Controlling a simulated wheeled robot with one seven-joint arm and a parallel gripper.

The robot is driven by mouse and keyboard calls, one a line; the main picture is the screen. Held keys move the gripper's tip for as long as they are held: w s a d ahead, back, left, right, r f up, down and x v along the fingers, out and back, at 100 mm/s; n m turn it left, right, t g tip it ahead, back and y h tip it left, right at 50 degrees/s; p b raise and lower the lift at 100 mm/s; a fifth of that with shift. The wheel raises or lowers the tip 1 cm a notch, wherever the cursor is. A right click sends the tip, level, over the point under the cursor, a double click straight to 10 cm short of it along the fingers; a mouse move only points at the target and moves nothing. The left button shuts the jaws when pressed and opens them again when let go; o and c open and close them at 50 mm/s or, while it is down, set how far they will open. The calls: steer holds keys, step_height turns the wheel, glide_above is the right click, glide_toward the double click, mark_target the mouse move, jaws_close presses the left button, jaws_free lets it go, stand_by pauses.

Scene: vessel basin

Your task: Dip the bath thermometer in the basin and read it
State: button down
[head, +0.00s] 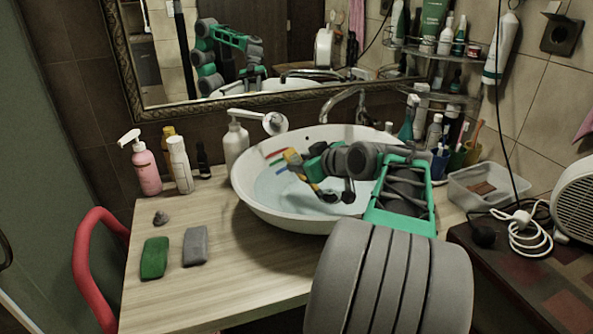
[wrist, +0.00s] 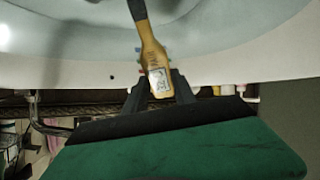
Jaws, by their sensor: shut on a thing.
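The bath thermometer (wrist: 152,50) has a yellow body with a small display and a dark end. My gripper (wrist: 158,85) is shut on its yellow body in the wrist view. The display (wrist: 159,78) faces the camera, but its figures are too small to read. The dark end points away over the basin interior. In the head view the thermometer (head: 293,160) and my gripper (head: 308,172) are inside the outline of the white oval basin (head: 262,212), which holds pale water (head: 275,190). I cannot tell whether the dark end touches the water.
Red, green and blue strips (head: 279,162) show at the basin's left inside. A tap (head: 340,98) stands behind it. Bottles (head: 148,170) stand at the back left; green and grey blocks (head: 195,246) lie in front. A clear tub (head: 490,185) is at right.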

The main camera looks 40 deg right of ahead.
stand_by(0.3)
steer(key=shift+w+a+b, duration=0.15)
steer(key=shift+a+b, duration=0.25)
steer(key=shift+a, duration=0.15)
step_height(320, 180, up, 12)
steer(key=p, duration=0.7)
steer(key=shift+f, duration=0.15)
stand_by(0.9)
steer(key=shift+r+p, duration=0.9)
steer(key=shift+r, duration=0.55)
